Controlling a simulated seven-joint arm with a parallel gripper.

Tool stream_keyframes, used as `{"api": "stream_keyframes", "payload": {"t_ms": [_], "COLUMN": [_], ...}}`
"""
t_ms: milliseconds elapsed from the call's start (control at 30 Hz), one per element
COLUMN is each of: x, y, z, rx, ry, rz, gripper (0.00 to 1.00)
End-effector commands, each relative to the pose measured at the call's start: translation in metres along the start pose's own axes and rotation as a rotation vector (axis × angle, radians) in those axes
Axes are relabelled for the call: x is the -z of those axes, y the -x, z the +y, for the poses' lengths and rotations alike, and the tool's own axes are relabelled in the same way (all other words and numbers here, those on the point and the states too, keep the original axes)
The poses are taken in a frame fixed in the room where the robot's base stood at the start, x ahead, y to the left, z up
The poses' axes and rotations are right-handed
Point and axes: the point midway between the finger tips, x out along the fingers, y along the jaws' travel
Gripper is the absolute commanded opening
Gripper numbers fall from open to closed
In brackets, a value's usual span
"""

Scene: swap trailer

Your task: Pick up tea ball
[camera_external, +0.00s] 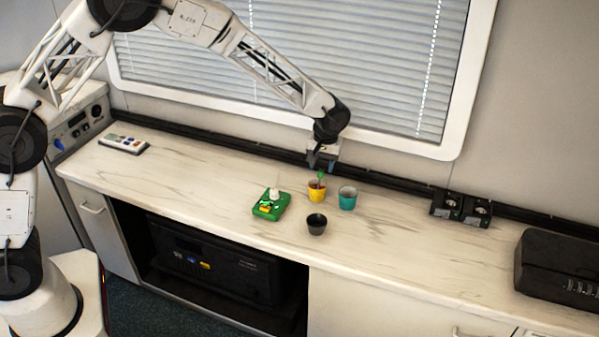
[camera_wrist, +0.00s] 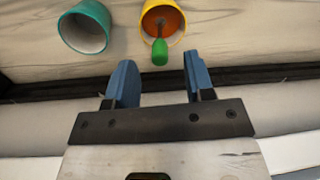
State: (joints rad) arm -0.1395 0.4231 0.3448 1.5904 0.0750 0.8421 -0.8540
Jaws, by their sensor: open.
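The tea ball shows as a green handle (camera_external: 321,175) sticking up out of the yellow cup (camera_external: 317,194). In the wrist view the green handle (camera_wrist: 160,52) leans over the rim of the yellow cup (camera_wrist: 177,30), with a thin stem running into the orange-brown inside. The ball end cannot be made out. My gripper (camera_external: 321,161) is open and empty, just above and behind the yellow cup. In the wrist view its blue fingers (camera_wrist: 157,78) stand apart, with the handle just beyond the tips, near the line between them, and not between the fingers.
A teal cup (camera_external: 347,198) stands close to the right of the yellow cup. A black cup (camera_external: 316,224) is in front, and a green box with a white knob (camera_external: 271,206) is to the left. The wall and black rail (camera_external: 382,184) lie behind.

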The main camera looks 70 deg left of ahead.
Motion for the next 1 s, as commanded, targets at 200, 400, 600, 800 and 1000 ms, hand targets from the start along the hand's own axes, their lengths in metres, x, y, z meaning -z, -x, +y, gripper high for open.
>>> {"api": "stream_keyframes", "payload": {"t_ms": [200, 400, 600, 800, 1000], "x": [0.000, -0.001, -0.001, 0.000, 0.000], "y": [-0.001, -0.014, -0.036, -0.051, -0.052], "z": [0.000, 0.000, 0.000, 0.000, 0.000], "rx": [0.000, 0.002, 0.002, 0.001, 0.000], "ry": [0.000, 0.000, 0.000, 0.000, 0.000], "rz": [0.000, -0.002, -0.001, 0.000, 0.000], "gripper": [0.49, 0.49, 0.49, 0.49, 0.49]}}
